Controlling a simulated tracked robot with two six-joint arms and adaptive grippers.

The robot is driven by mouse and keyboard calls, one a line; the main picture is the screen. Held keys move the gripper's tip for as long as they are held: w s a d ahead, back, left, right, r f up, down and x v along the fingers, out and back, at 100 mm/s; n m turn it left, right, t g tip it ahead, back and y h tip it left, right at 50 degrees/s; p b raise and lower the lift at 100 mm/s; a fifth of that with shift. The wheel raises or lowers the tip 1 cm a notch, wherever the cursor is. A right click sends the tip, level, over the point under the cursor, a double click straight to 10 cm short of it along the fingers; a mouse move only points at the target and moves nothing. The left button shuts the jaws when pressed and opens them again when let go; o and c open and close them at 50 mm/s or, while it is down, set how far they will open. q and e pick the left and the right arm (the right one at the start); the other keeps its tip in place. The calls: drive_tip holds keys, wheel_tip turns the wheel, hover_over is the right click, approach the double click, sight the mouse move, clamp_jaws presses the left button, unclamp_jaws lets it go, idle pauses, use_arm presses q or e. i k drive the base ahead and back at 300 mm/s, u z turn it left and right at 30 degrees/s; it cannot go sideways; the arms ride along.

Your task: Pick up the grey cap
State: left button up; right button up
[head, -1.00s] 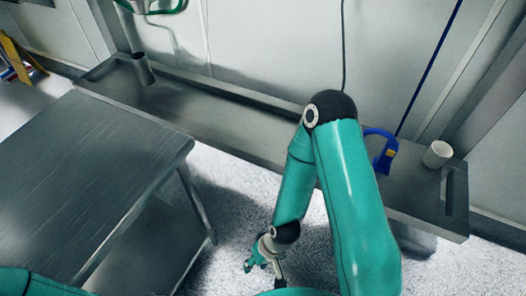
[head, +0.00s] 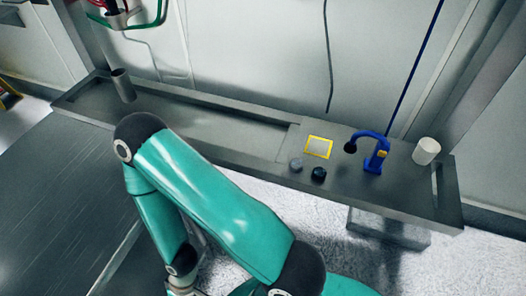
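The grey cap (head: 296,165) is a small round grey piece on the metal bench, left of a similar dark round piece (head: 318,174). Both sit just in front of a yellow-framed square (head: 319,147). My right arm reaches across the lower middle of the head view, its elbow left of the cap and its forearm pointing down. Its gripper (head: 180,290) is at the bottom edge, mostly cut off, well away from the cap. Its fingers do not show. My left gripper is not in view.
A blue curved device (head: 371,152) and a white cup (head: 426,151) stand on the bench to the right. A dark metal cylinder (head: 123,85) stands at its left end. A metal table (head: 45,190) fills the lower left. Bench space around the caps looks clear.

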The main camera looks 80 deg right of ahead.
sight(297, 164)
drive_tip(key=z, duration=0.2)
drive_tip(key=k, duration=0.5)
drive_tip(key=u, duration=0.8)
drive_tip(key=i, duration=0.1)
drive_tip(key=z, duration=2.3)
drive_tip(key=i, duration=0.7)
drive_tip(key=u, duration=0.25)
drive_tip(key=k, duration=0.9)
drive_tip(key=z, duration=0.2)
drive_tip(key=i, duration=0.9)
drive_tip(key=u, duration=0.1)
